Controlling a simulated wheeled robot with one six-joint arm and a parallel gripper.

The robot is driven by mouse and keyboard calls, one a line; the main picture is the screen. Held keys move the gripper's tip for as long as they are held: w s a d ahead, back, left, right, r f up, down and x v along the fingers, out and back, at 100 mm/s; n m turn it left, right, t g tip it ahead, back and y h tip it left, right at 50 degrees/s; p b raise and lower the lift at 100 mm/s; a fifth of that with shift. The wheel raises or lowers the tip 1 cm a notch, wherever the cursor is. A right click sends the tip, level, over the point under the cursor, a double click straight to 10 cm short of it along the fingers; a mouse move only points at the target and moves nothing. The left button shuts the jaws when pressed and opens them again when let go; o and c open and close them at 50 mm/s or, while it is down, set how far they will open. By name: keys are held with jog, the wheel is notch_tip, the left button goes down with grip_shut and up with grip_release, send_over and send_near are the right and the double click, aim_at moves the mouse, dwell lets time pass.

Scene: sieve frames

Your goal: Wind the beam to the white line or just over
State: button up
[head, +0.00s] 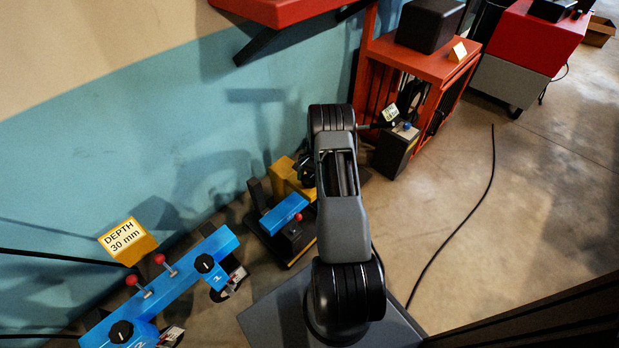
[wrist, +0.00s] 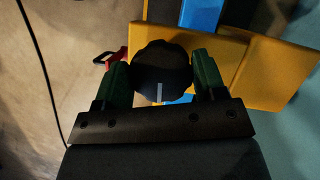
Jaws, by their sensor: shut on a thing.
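In the wrist view, my gripper (wrist: 162,72) is closed around a round black knob (wrist: 162,65), with a green fingertip on each side. A short white mark (wrist: 159,92) shows on the knob's dark face. Part of a blue beam (wrist: 200,14) shows behind it, beside a yellow block (wrist: 195,45). In the head view, a short blue beam (head: 283,212) sits on a dark stand with a red ball lever, next to a yellow block (head: 284,178). My arm hides most of my gripper there. I cannot make out a white line on the beam.
A longer blue beam (head: 190,265) with red ball levers and black dials lies at the lower left, near a yellow "DEPTH 30 mm" sign (head: 126,240). An orange stand (head: 425,65) and a dark box (head: 394,150) are beyond my arm. A cable (head: 470,215) crosses otherwise clear floor.

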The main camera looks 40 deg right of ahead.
jog(key=m+t+p, duration=0.1)
jog(key=m, duration=0.2)
jog(key=m+t, duration=0.1)
jog(key=m, duration=0.3)
jog(key=shift+s+t+y+p, duration=0.15)
jog(key=shift+t+y+p, duration=0.15)
jog(key=shift+t+p, duration=0.1)
jog(key=m+t, duration=0.1)
jog(key=m, duration=0.2)
jog(key=m+t+h+p, duration=0.1)
jog(key=m, duration=0.2)
jog(key=shift+a+m, duration=0.1)
jog(key=shift+m, duration=0.3)
jog(key=m+t+h, duration=0.1)
jog(key=m, duration=0.2)
jog(key=m+h+b, duration=0.1)
jog(key=m, duration=0.2)
jog(key=shift+f+t, duration=0.15)
jog(key=shift+t, duration=0.25)
jog(key=m+h+b, duration=0.1)
jog(key=m+b, duration=0.1)
jog(key=m, duration=0.1)
jog(key=m+h+b, duration=0.1)
jog(key=m, duration=0.2)
jog(key=shift+m+h+b, duration=0.3)
jog(key=shift+h+b, duration=0.1)
jog(key=shift+w+m+h+b, duration=0.2)
jog(key=shift+m+h+b, duration=0.15)
jog(key=shift+m, duration=0.95)
